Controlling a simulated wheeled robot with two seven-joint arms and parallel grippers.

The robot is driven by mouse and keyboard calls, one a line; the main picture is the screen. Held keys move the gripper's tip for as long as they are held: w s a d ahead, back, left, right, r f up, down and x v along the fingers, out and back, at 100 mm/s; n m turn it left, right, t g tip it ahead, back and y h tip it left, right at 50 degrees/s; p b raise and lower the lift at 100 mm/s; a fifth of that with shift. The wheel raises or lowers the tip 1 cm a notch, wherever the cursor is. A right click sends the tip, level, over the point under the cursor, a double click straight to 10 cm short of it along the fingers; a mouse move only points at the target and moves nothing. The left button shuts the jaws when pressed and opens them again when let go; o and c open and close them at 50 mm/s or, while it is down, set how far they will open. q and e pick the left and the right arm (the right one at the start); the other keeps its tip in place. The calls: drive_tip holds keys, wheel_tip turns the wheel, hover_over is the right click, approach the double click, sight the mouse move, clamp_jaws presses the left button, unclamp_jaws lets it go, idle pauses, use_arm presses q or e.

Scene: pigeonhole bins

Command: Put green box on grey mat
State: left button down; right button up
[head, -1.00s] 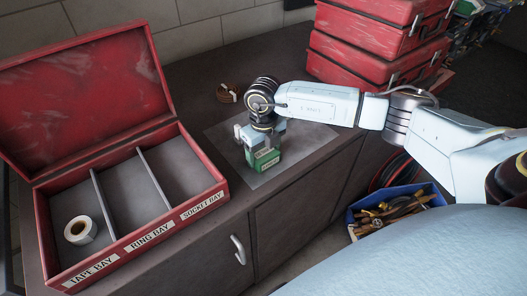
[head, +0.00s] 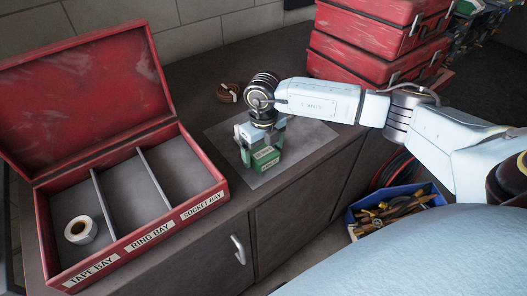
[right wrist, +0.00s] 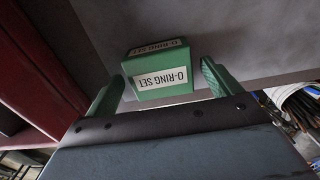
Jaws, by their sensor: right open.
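The green box (head: 266,157), with a white label, stands on the grey mat (head: 312,143) near its front part. In the right wrist view the box (right wrist: 160,72) reads "O-RING SET". My right gripper (head: 262,150) is over the box, with its green-padded fingers down on either side of it. The right wrist view shows the right gripper (right wrist: 160,88) open, with a gap between each finger and the box. The right gripper hides part of the box in the head view. My left gripper is not in view.
An open red case (head: 120,243) with three labelled bays stands at left, a white tape roll (head: 80,230) in its tape bay. A brown coil (head: 229,92) lies behind the mat. Red cases (head: 365,40) are stacked at the back right. A blue bin (head: 395,212) of tools sits lower right.

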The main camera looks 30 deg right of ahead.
sight(263, 153)
wheel_tip(263, 153, up, 11)
idle(0.3)
idle(1.5)
